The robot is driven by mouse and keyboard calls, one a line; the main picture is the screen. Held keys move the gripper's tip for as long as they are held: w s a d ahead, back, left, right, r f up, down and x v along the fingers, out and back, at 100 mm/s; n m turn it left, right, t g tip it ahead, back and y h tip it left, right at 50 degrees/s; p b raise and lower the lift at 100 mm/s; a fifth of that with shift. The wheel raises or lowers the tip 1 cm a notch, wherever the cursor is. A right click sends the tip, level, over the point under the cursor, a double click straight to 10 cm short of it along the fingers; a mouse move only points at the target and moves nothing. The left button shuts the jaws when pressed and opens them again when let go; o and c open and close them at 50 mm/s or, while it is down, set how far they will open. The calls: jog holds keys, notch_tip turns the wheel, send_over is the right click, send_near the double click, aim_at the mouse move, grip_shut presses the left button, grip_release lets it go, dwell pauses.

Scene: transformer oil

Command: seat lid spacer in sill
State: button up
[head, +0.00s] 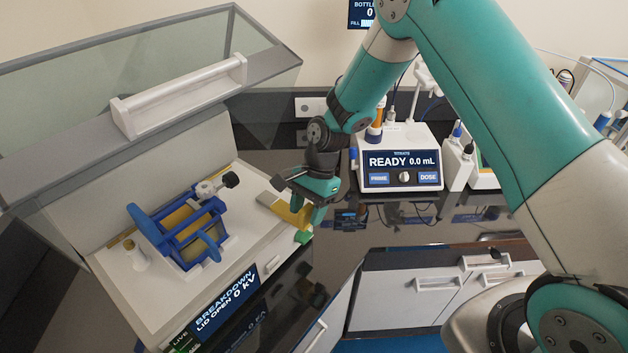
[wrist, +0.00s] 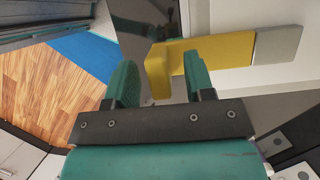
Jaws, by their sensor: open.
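The lid spacer, a yellow bar with a bent-down end (head: 285,209), lies at the right edge of the white breakdown tester (head: 185,290). In the wrist view the spacer (wrist: 225,52) runs to the right, with a grey piece (wrist: 278,45) at its far end. My gripper (head: 311,204) is at the spacer's near end. In the wrist view my gripper (wrist: 160,66) is open, with the spacer's bent end between its two teal fingers. The right finger overlaps the bar; I cannot tell whether it touches. The sill is not clearly distinguishable.
The tester's glass lid (head: 150,70) with its white handle (head: 180,96) stands raised. A blue-framed test cell (head: 185,228) sits on the tester's deck. A dosing unit (head: 400,160) reading READY 0.0 mL stands behind my gripper.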

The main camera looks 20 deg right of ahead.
jog(key=b+v, duration=0.4)
jog(key=v, duration=1.2)
jog(key=shift+r, duration=0.3)
jog(key=s+a+f+n+t+b, duration=0.1)
jog(key=s+a+f+n+b, duration=0.1)
jog(key=s+n+b, duration=0.3)
jog(key=s+a+f+n+t+b, duration=0.1)
jog(key=s+n+b, duration=0.4)
jog(key=s+n, duration=0.8)
jog(key=s+a, duration=0.1)
jog(key=s, duration=0.8)
jog(key=shift+s+a+f+t+b, duration=0.15)
jog(key=shift+a+f+t+b, duration=0.15)
jog(key=shift+a+f+b, duration=0.1)
jog(key=shift+d, duration=0.1)
